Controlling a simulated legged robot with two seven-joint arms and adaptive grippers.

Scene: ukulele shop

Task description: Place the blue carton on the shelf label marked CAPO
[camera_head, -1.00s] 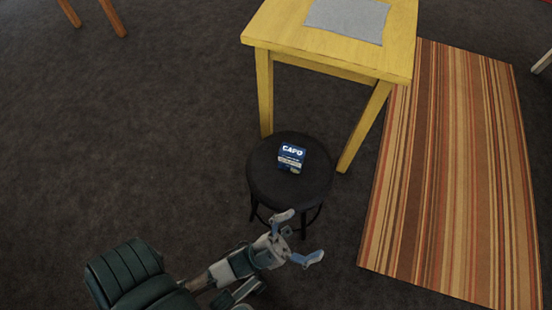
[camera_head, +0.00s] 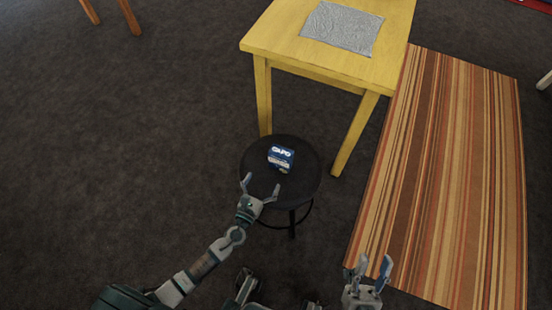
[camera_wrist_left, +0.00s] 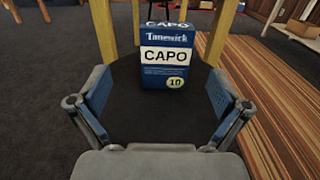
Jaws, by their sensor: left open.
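The blue carton (camera_head: 280,158), printed CAPO, stands on the round black stool (camera_head: 256,183). In the left wrist view the carton (camera_wrist_left: 166,58) is upright, its front facing my gripper. My left gripper (camera_head: 260,186) is open and empty at the near edge of the stool, short of the carton. Its two fingers spread to either side below the carton in the left wrist view (camera_wrist_left: 160,115). My right gripper (camera_head: 369,268) is at the lower right, over the striped rug, with its fingers apart and nothing between them. No shelf label is visible.
A yellow table (camera_head: 290,52) with a grey cloth (camera_head: 342,28) stands just behind the stool, its legs close to the seat. A striped rug (camera_head: 450,170) lies to the right. The dark floor at left is open.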

